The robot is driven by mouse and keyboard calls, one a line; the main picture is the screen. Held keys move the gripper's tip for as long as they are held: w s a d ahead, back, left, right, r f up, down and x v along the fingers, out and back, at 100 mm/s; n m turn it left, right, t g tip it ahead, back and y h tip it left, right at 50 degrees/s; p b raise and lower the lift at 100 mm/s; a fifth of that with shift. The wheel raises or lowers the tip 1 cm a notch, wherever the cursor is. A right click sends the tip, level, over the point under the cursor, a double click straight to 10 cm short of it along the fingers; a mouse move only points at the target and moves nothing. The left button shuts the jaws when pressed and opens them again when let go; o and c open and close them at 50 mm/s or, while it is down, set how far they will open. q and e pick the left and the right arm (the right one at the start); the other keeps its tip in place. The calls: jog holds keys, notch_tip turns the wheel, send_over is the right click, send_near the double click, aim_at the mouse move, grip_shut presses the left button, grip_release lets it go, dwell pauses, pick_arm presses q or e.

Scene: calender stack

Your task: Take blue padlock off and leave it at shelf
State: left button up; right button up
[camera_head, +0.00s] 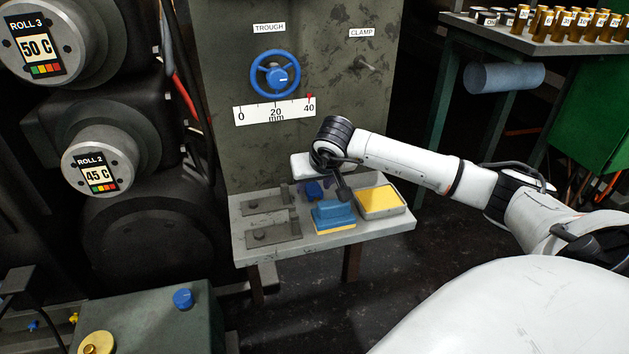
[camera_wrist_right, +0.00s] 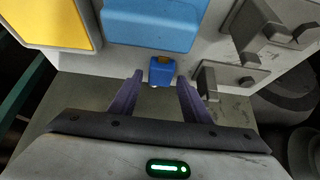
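The blue padlock (camera_head: 314,190) is small and sits at the back part of the grey shelf (camera_head: 380,223), close to the panel, in the head view. In the right wrist view the padlock (camera_wrist_right: 161,73) shows between the tips of my right gripper's purple fingers (camera_wrist_right: 160,76). The fingers are apart, with a gap on each side of the padlock. In the head view my right gripper (camera_head: 320,182) reaches down over the shelf from the right, and its fingers are partly hidden. I cannot tell whether the padlock rests freely or hangs on something. My left gripper is not in view.
A blue block with a yellow base (camera_head: 333,216) and a yellow-topped tray (camera_head: 380,201) stand on the shelf. Grey latch plates (camera_head: 273,232) are at its left. Above are a blue handwheel (camera_head: 275,75) and a scale (camera_head: 274,108). Dark rolls (camera_head: 100,160) stand at left.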

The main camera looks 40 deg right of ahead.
jog(key=shift+o, duration=0.4)
jog(key=shift+r, duration=0.1)
jog(key=shift+s+r, duration=0.2)
jog(key=shift+r, duration=0.1)
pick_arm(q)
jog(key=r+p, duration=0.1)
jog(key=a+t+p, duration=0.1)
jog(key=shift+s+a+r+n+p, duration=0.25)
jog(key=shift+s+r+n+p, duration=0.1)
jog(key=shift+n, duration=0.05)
pick_arm(e)
jog(key=v, duration=0.9)
jog(key=shift+a+r, duration=0.15)
jog(key=shift+r, duration=0.05)
jog(key=shift+s, duration=0.15)
